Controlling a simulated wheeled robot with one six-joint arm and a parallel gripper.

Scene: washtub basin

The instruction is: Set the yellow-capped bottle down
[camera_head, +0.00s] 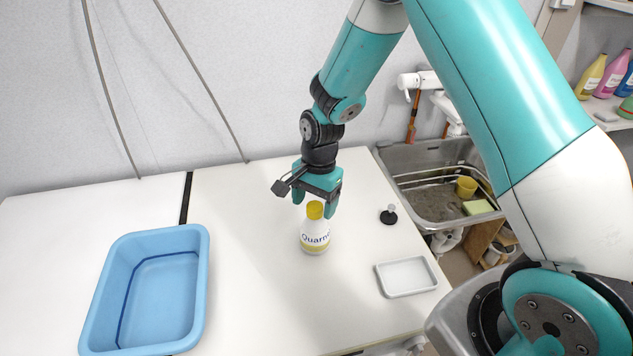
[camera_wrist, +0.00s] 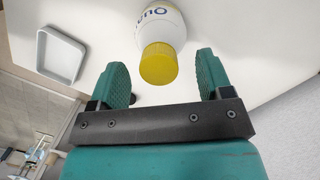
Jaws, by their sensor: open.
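The yellow-capped bottle (camera_head: 315,234) is white with a "Quar…" label and stands upright on the white worktop (camera_head: 250,290). My gripper (camera_head: 314,203) is above it with the fingers open, one to each side of the yellow cap in the head view. In the wrist view, the bottle (camera_wrist: 163,30) shows its yellow cap toward the camera, and my open gripper (camera_wrist: 160,78) has clear gaps between both fingers and the cap. The bottle's base is out of the wrist view.
A blue washtub (camera_head: 150,290) stands to the left on the worktop. A small white tray (camera_head: 406,277) and a black-based stopper (camera_head: 388,215) lie to the right. A metal sink (camera_head: 435,185) is behind at right. The worktop between tub and bottle is clear.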

